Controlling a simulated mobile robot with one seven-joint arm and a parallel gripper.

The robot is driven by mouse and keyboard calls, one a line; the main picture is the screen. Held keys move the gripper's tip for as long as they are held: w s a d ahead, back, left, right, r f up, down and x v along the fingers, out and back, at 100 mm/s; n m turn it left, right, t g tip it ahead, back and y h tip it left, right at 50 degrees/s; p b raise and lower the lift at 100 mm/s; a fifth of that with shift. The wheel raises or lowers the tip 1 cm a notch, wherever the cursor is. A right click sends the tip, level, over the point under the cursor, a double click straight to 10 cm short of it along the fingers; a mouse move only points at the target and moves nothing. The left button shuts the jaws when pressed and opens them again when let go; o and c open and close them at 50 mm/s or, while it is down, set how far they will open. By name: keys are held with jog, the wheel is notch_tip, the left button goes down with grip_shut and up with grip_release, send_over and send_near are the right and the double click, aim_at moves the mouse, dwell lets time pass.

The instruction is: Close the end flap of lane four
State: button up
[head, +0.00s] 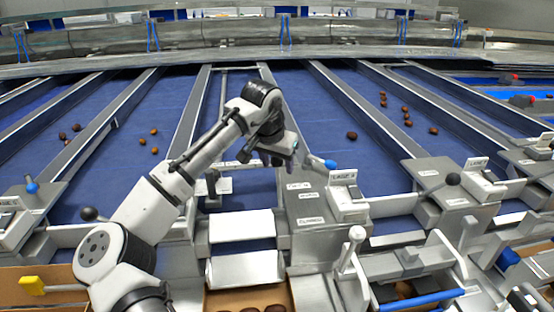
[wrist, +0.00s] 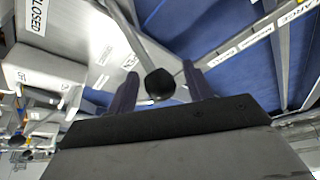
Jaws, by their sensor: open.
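My gripper (head: 288,163) is over the middle lane's end in the head view, left of a blue-knobbed lever (head: 330,164). In the wrist view its two dark fingers (wrist: 160,84) are apart, with a black ball knob (wrist: 159,86) on a thin rod between them. I cannot tell whether they touch it. A metal plate (wrist: 98,35) near the knob has a label reading CLOSED. In the head view my gripper and wrist hide this knob. The lane number on the box (head: 348,203) beside it is too small to read surely, so I cannot tell which flap is lane four's.
Other levers have a black knob at the right (head: 453,179), a black knob at the left (head: 90,213) and a blue knob at far left (head: 32,187). Brown dates (head: 351,135) lie on the blue lanes. A cardboard box (head: 222,299) with dates stands below the white chute (head: 243,226).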

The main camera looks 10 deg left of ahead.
grip_shut()
dwell(0.3)
